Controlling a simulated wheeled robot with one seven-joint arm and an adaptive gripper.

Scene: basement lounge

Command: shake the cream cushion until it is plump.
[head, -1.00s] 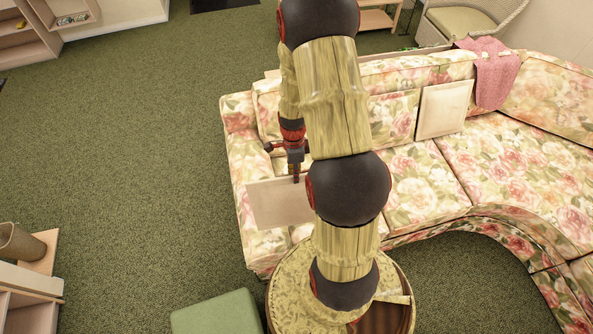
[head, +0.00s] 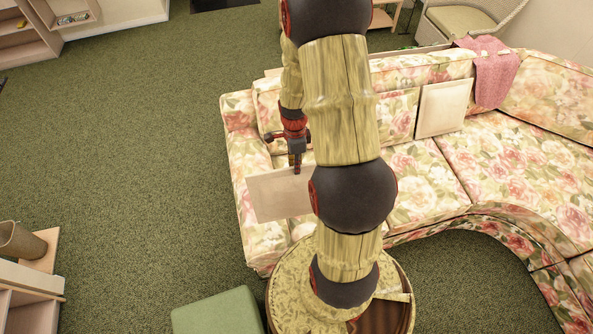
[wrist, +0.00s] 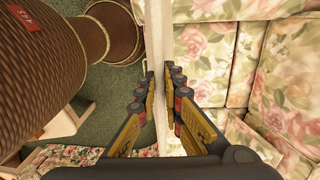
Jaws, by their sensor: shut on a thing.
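The cream cushion (head: 280,194) hangs from my gripper (head: 297,170) over the left end of the flowered sofa in the head view. My gripper is shut on its upper edge. My arm hides the cushion's right part. In the wrist view the cushion (wrist: 158,50) shows edge-on as a thin pale strip between the two fingers of my gripper (wrist: 160,84). A second cream cushion (head: 443,108) leans against the sofa back, to the right of my arm.
The flowered sofa (head: 500,160) curves to the right, with a pink throw (head: 494,72) on its back. A green ottoman (head: 217,313) stands at the front. A brown woven object (wrist: 45,70) looms close at the left of the wrist view. Open green carpet (head: 140,140) lies to the left.

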